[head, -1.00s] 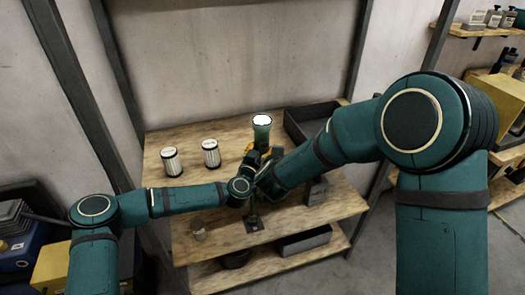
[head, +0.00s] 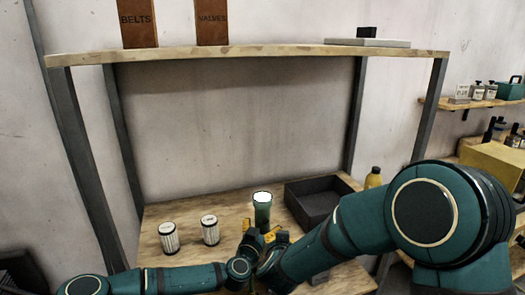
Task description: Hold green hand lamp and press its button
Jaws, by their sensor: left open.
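The green hand lamp (head: 262,213) stands upright in the head view, near the middle of the wooden shelf board, with a white top. Its lower part is hidden behind gripper parts. My left gripper (head: 260,238) is open, with dark and yellow finger parts just in front of the lamp's lower end. I cannot tell whether it touches the lamp. My right arm reaches in from the right to the same spot and overlaps the left wrist. Its fingers cannot be told apart there. The lamp's button cannot be made out.
Two white ribbed filters (head: 169,238) (head: 210,230) stand left of the lamp. A dark open tray (head: 322,214) lies to its right, with a yellow bottle (head: 374,178) beyond. An upper shelf (head: 260,54) with boxes runs overhead. The board behind the lamp is clear.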

